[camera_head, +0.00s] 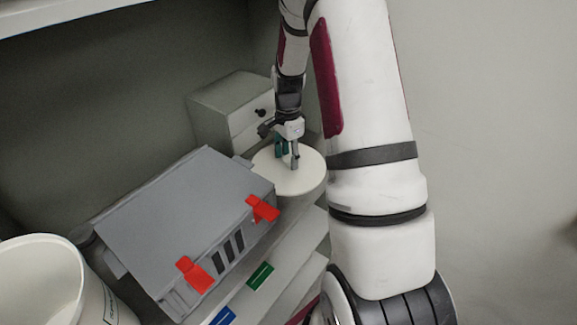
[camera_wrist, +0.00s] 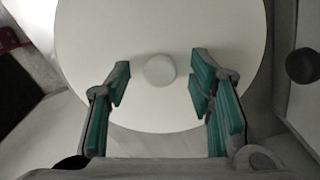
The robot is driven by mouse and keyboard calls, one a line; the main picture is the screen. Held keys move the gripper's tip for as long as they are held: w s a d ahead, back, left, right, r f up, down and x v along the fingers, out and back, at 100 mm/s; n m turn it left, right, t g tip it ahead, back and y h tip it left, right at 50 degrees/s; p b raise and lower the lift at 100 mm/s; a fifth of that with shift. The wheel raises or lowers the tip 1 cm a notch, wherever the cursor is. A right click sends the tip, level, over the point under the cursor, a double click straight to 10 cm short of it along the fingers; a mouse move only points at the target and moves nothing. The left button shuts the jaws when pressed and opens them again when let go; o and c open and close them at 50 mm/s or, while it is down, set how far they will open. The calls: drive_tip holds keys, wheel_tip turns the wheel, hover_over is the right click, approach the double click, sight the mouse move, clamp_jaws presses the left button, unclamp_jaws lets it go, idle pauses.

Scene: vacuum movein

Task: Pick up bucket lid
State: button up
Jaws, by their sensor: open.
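My gripper (camera_head: 289,158) is over the lid in the head view, pointing down. In the wrist view my gripper (camera_wrist: 160,88) is open, with its green-padded fingers apart on either side, the knob lying between and slightly beyond the tips. The knob is hidden in the head view. Whether the fingertips touch the lid I cannot tell.
A grey case (camera_head: 180,215) with red latches stands left of the lid. A white drawer box (camera_head: 225,105) with a dark knob (camera_wrist: 302,66) stands close behind it. An open white bucket (camera_head: 45,280) is at front left. White boards with coloured labels lie in front.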

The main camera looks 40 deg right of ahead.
drive_tip(key=shift+f, duration=0.15)
clamp_jaws()
